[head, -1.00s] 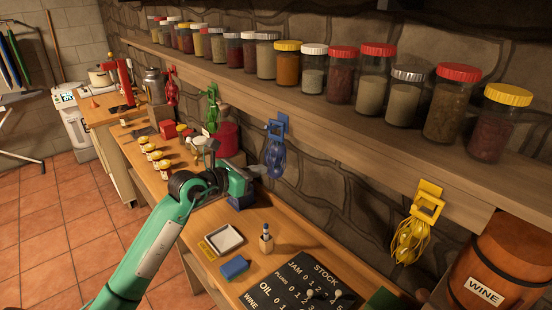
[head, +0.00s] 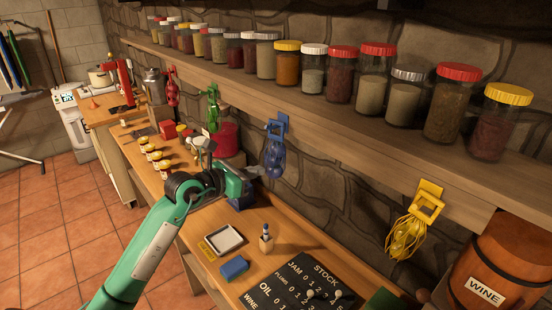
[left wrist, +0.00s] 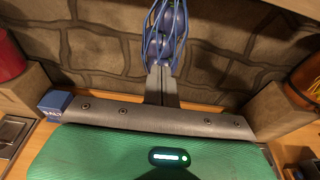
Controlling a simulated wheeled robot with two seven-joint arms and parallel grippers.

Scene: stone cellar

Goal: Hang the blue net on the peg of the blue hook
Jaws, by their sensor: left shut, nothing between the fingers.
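The blue net (head: 274,160), with dark round things inside, hangs below the blue hook (head: 278,124) on the front edge of the shelf. Its top is at the hook, but the peg itself is too small to make out. My left gripper (head: 260,172) is just left of the net's lower part. In the left wrist view, its two fingers (left wrist: 161,70) are together with nothing between them, and the net (left wrist: 165,28) hangs just beyond the tips. I cannot tell whether they touch. The hook is out of the left wrist view. My right gripper is in neither view.
A yellow net (head: 409,235) hangs at the right, and green (head: 212,115) and red (head: 172,90) ones at the left. Jars line the shelf (head: 340,135). A white tray (head: 222,239), a small bottle (head: 266,238) and a black board (head: 300,285) are on the bench.

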